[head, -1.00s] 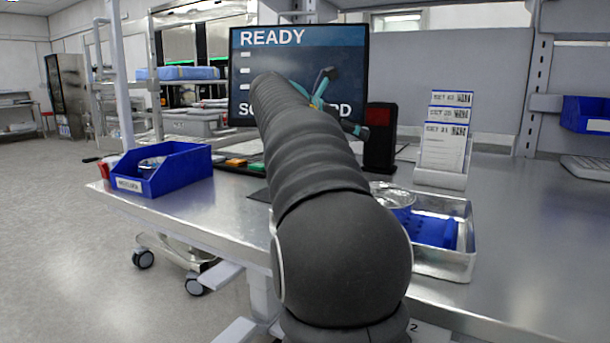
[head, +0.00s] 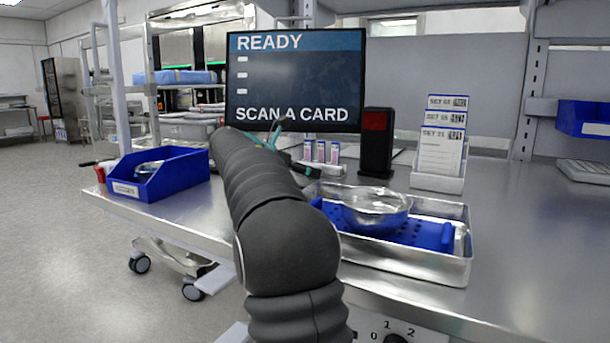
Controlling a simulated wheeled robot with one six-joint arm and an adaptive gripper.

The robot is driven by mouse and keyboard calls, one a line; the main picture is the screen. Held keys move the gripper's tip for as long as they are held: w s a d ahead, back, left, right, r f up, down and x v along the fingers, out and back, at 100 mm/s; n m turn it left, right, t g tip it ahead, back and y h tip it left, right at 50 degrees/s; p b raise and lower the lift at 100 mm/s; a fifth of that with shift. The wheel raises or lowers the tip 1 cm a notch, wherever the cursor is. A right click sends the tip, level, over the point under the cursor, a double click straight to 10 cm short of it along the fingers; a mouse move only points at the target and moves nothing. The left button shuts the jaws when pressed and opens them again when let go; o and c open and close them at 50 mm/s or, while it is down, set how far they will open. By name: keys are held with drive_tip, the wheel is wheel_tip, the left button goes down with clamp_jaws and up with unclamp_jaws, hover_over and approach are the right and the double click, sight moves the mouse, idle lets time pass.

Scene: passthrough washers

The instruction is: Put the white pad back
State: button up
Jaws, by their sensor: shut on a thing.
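My gripper (head: 283,135) is partly in view beyond my dark arm, below the screen and over the far part of the bench. Only teal and dark pieces of it show past the arm. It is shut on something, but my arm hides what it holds. I cannot make out the white pad in this view. A metal tray (head: 463,268) stands on the bench right of my arm. It holds a blue perforated mat (head: 425,236) and a bowl (head: 376,203) with a shiny silvery top.
A blue bin (head: 170,181) stands at the bench's left end. Several small white bottles (head: 320,152) stand behind the tray. A dark box with a red panel (head: 376,122) and a card holder (head: 441,150) are at the back.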

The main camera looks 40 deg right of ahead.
drive_tip(key=shift+f, duration=0.6)
drive_tip(key=shift+f, duration=0.1)
drive_tip(key=o, duration=1)
drive_tip(key=shift+r, duration=0.2)
drive_tip(key=v, duration=1.1)
drive_tip(key=shift+a+r, duration=0.15)
drive_tip(key=shift+a, duration=0.3)
